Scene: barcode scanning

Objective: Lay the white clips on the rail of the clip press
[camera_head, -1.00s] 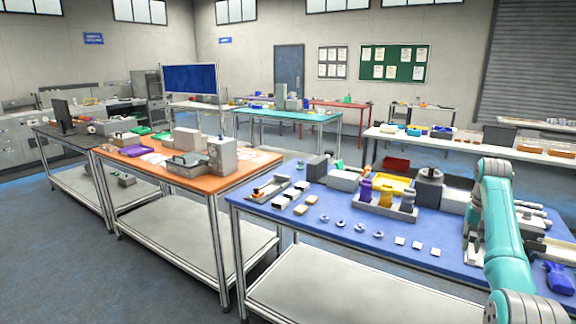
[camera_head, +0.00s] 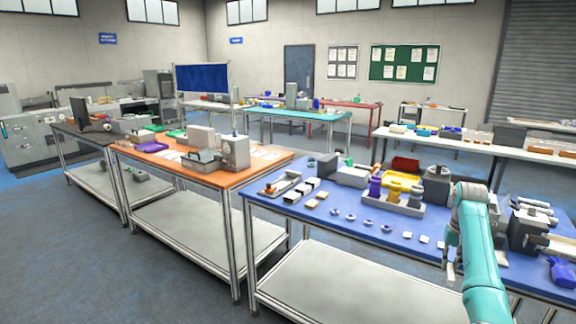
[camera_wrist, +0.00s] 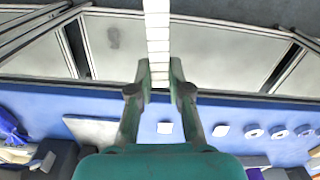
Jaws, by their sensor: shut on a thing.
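In the wrist view my gripper (camera_wrist: 158,88) is shut on a long white segmented strip (camera_wrist: 158,35), which runs from between the fingertips out past the top edge. I cannot tell whether this strip is joined clips. Small white squares, perhaps the white clips (camera_head: 424,239), lie in a row near the front edge of the blue table (camera_head: 375,230). Two of these squares also show in the wrist view (camera_wrist: 221,130). In the head view my arm hangs at the table's front right, and its fingers are too small to read. I cannot tell which fixture is the clip press.
Dark and grey machines (camera_head: 527,232) crowd the table's right end, with a blue tool (camera_head: 562,270) in front. A grey tray of bottles (camera_head: 393,203) stands mid-table. Rings (camera_head: 367,223) lie left of the squares. A grey fixture (camera_head: 277,186) sits at the left end.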

